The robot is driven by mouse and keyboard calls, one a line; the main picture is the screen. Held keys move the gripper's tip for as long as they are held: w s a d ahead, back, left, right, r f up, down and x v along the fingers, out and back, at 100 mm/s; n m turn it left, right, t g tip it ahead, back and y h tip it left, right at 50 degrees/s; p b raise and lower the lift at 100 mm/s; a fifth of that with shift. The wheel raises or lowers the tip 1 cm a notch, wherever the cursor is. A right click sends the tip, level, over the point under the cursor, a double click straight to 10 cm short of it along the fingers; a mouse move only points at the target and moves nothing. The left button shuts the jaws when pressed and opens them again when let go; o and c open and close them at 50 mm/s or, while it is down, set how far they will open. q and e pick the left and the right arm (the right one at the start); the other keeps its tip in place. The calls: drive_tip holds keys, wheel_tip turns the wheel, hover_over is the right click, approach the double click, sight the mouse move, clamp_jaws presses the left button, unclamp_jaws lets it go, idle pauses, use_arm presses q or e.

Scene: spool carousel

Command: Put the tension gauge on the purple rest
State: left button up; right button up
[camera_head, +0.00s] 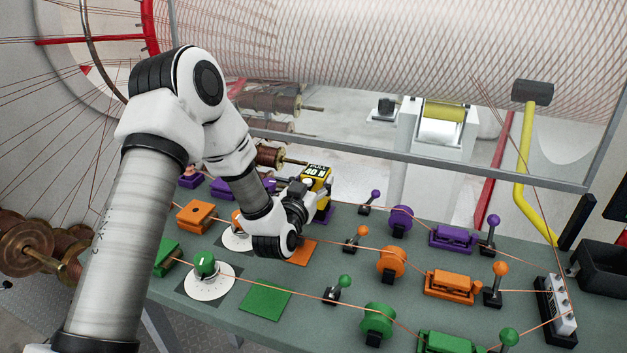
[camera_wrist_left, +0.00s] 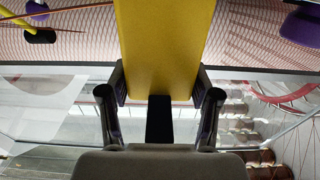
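The tension gauge (camera_head: 318,173) is a yellow block with a black label reading 40 N, at the back of the bench in the head view. My left gripper (camera_head: 303,190) is at it. In the left wrist view the yellow gauge body (camera_wrist_left: 164,45) lies between my left gripper's (camera_wrist_left: 160,88) two fingers, which press against its sides. A purple piece (camera_head: 324,214), likely the purple rest, shows just below the gauge, mostly hidden by the gauge and gripper. I cannot tell whether the gauge touches it. My right gripper is in neither view.
An orange pad (camera_head: 303,252) and a green pad (camera_head: 266,302) lie nearer the front. A green knob on a white dial (camera_head: 207,275) stands at left.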

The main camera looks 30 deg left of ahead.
use_arm(q)
drive_tip(key=o, duration=0.4)
drive_tip(key=shift+w, duration=0.1)
drive_tip(key=shift+c, duration=0.2)
drive_tip(key=shift+r, duration=0.15)
drive_tip(key=shift+s, duration=0.35)
drive_tip(key=v, duration=1.1)
drive_tip(key=shift+s, duration=0.2)
